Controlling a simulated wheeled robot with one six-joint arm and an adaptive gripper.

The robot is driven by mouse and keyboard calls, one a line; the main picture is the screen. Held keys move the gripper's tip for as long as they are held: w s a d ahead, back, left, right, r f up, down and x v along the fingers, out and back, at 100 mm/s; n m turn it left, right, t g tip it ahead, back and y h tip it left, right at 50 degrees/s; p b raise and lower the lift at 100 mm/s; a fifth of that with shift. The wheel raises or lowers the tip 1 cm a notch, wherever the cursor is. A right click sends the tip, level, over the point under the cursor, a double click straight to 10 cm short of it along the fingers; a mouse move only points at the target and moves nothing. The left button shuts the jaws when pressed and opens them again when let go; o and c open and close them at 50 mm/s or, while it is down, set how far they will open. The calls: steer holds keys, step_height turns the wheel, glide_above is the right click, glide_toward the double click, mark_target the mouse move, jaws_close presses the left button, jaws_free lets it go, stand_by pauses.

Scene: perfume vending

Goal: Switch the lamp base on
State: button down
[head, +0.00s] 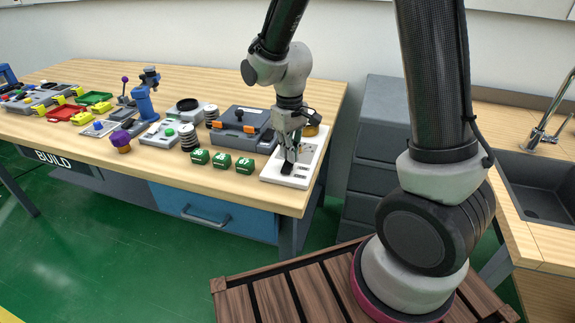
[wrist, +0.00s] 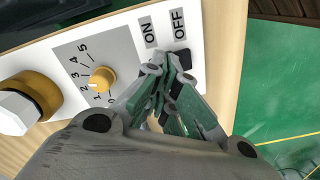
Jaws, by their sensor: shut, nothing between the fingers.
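The lamp base (head: 307,160) is a white plate near the right end of the wooden table; it also shows in the wrist view (wrist: 128,45). In the wrist view it bears a small yellow dial knob (wrist: 103,79) with a number scale, ON and OFF labels, and a black switch (wrist: 184,59) below the OFF label. My gripper (head: 289,163) is shut and empty, pointing down over the lamp base. In the wrist view its fingertips (wrist: 166,75) are beside the switch and partly cover the area around it. I cannot tell whether they touch it.
Green blocks (head: 222,160) stand left of the lamp base. A dark grey case (head: 240,122) with orange latches lies behind them. A larger yellow part (wrist: 42,92) with a white hexagonal piece is at the plate's other end. The table edge lies close to the switch end.

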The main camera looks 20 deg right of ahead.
steer(key=shift+f, duration=0.65)
steer(key=shift+r, duration=3.5)
steer(key=s+d+r+m+t, duration=0.2)
steer(key=s+d+r, duration=0.5)
steer(key=s, duration=0.2)
steer(key=s+d+r+m+t, duration=0.2)
steer(key=s+d+r, duration=0.5)
steer(key=s, duration=0.3)
steer(key=shift+d+r+m, duration=0.4)
steer(key=shift+r, duration=0.05)
